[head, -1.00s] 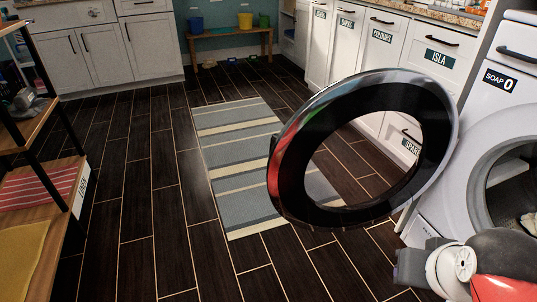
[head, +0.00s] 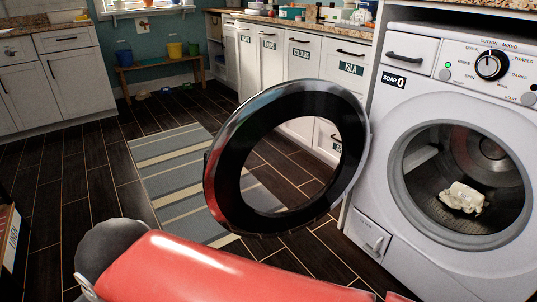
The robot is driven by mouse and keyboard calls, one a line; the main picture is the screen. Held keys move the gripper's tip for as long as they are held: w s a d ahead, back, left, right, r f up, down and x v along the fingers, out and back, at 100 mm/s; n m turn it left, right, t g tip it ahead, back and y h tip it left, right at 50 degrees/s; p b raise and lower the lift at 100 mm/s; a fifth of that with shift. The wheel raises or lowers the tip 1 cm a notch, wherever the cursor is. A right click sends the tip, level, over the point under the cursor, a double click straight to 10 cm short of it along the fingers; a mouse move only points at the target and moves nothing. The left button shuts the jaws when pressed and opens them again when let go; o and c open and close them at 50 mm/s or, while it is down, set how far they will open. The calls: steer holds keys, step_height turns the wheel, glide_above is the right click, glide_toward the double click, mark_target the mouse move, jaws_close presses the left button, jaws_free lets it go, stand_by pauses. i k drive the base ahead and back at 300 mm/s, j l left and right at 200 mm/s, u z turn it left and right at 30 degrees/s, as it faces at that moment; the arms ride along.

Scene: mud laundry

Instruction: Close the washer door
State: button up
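The washer (head: 480,90) stands at the right, white, with a round drum opening. Its round door (head: 225,170), a dark ring with a glossy rim and see-through middle, is swung wide open to the left of the opening. A crumpled whitish cloth (head: 463,198) lies inside the drum. My red arm link stretches across the bottom of the view, below and in front of the door. My gripper is not in view, and I cannot tell whether any part of my arm touches the door.
White cabinets with labels (head: 300,62) run along the back right, beside the washer. A striped grey rug (head: 172,165) lies on the dark floor beyond the door. A low bench with buckets (head: 160,68) stands at the back.

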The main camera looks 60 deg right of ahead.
mark_target(279, 104)
steer(key=i+z, duration=0.45)
steer(key=i, duration=0.15)
steer(key=i+z, duration=0.45)
steer(key=i+j+z, duration=0.45)
steer(key=i, duration=0.2)
steer(key=i+l+z, duration=0.1)
steer(key=z, duration=0.3)
steer(key=i+z, duration=0.55)
steer(key=z, duration=0.3)
steer(key=i+j+z, duration=0.2)
steer(key=z, duration=0.2)
steer(key=i+j+z, duration=0.2)
steer(key=z, duration=1.8)
steer(key=k+l+z, duration=0.15)
steer(key=k+l, duration=0.7)
steer(key=l, duration=0.1)
